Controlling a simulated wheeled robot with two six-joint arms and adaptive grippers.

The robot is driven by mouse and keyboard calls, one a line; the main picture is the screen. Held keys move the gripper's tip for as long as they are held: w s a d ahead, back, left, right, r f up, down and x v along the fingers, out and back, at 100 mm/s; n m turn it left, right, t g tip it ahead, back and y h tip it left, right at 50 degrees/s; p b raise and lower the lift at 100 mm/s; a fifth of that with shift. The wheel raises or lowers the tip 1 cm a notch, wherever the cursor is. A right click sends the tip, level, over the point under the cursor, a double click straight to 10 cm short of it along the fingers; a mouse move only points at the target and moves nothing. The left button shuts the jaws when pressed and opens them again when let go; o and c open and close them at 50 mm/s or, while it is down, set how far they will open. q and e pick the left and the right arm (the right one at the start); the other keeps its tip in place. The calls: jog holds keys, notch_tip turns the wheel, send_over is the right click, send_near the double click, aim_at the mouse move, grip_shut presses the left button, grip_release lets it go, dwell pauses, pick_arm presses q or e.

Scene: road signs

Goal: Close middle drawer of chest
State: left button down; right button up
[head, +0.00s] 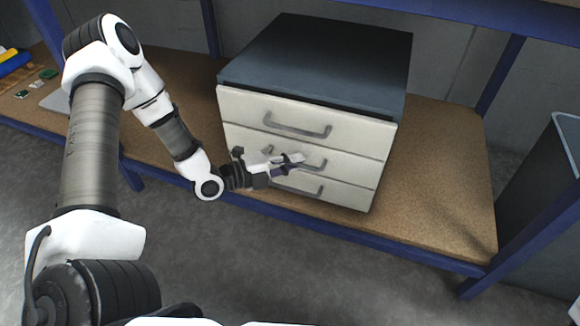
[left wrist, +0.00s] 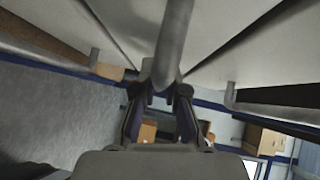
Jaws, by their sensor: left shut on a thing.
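The chest (head: 320,60) has a dark grey top and three pale drawer fronts, each with a grey bar handle. The middle drawer (head: 345,166) looks about flush with the top drawer (head: 245,105) and the bottom drawer (head: 345,193). My left gripper (head: 292,160) is at the middle drawer's front and hides part of its handle (head: 318,164). In the left wrist view the grey handle bar (left wrist: 173,45) runs down between the fingertips of my left gripper (left wrist: 164,92), which is shut on it. My right gripper is out of view.
The chest stands on a brown tabletop (head: 440,170) with a blue frame (head: 400,252). Small items, including a yellow and blue one (head: 15,62), lie at the far left. A dark grey bin (head: 540,170) stands at the right. Tabletop to the chest's right is clear.

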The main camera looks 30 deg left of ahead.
pick_arm(q)
jog(key=c, duration=1.2)
grip_release()
jog(key=shift+w, duration=0.25)
